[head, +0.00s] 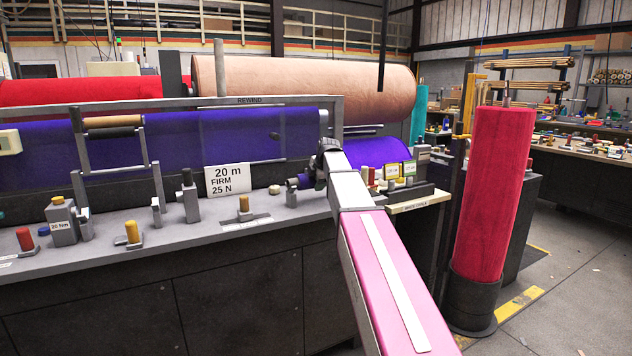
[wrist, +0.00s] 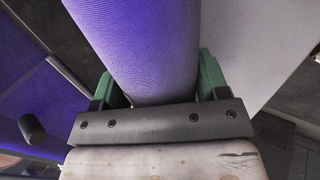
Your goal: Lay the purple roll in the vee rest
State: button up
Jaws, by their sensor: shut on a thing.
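The purple roll (wrist: 140,40) fills the upper middle of the wrist view. It lies between the two green fingers of my gripper (wrist: 159,84), which is shut on it. The roll runs away from the fingers, and its far end is out of that view. In the head view a purple curved surface (head: 372,152) shows just right of my arm's end; I cannot tell for sure whether it is the held roll. My arm hides the fingers there. I cannot clearly make out the vee rest in either view.
A wide purple web (head: 240,140) spans the rewind machine behind the grey bench (head: 100,255). A tall red roll (head: 495,190) stands at right. Open floor lies at far right.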

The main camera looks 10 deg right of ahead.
jog(key=o, duration=1.3)
jog(key=shift+c, duration=0.2)
jog(key=shift+f, duration=0.1)
jog(key=v, duration=1)
jog(key=shift+s+r, duration=0.2)
jog(key=shift+r, duration=0.15)
